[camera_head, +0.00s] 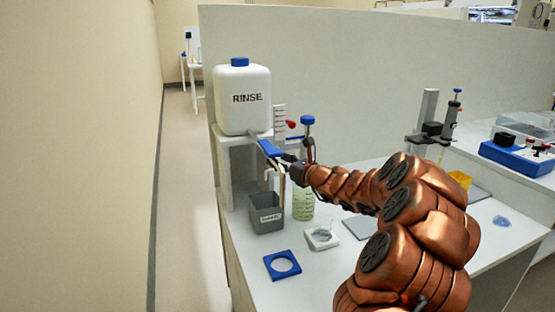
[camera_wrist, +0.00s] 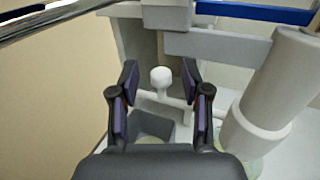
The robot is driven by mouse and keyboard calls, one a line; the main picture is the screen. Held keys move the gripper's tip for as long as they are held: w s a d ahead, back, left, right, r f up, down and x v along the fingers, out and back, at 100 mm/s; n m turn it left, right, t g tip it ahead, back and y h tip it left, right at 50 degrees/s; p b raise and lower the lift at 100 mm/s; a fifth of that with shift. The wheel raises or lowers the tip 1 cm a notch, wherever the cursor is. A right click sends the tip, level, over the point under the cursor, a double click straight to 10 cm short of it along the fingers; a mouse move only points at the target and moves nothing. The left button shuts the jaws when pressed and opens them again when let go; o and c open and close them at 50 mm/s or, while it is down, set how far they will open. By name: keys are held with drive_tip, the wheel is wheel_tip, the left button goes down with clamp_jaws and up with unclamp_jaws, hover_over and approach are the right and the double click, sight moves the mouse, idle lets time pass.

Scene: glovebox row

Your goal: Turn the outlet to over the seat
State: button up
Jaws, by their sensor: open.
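My gripper (camera_head: 284,168) is at the dispenser, below a blue bar (camera_head: 270,148) and above the grey bin. In the wrist view, my gripper (camera_wrist: 159,78) is open, with its two dark fingers on either side of a white round knob (camera_wrist: 161,76) on a white rod. I cannot tell whether they touch it. The knob appears to be part of the outlet, which my gripper mostly hides in the head view. A blue square seat (camera_head: 269,264) with a round hole lies on the bench in front of the grey bin (camera_head: 266,218).
A white RINSE tank (camera_head: 240,98) with a blue cap stands on a white stand. A greenish bottle (camera_head: 303,204) and a white square holder (camera_head: 322,240) are near the bin. A thick white cylinder (camera_wrist: 270,92) is close to my gripper's right.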

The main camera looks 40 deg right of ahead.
drive_tip(key=shift+w, duration=0.75)
drive_tip(key=shift+c, duration=0.2)
clamp_jaws()
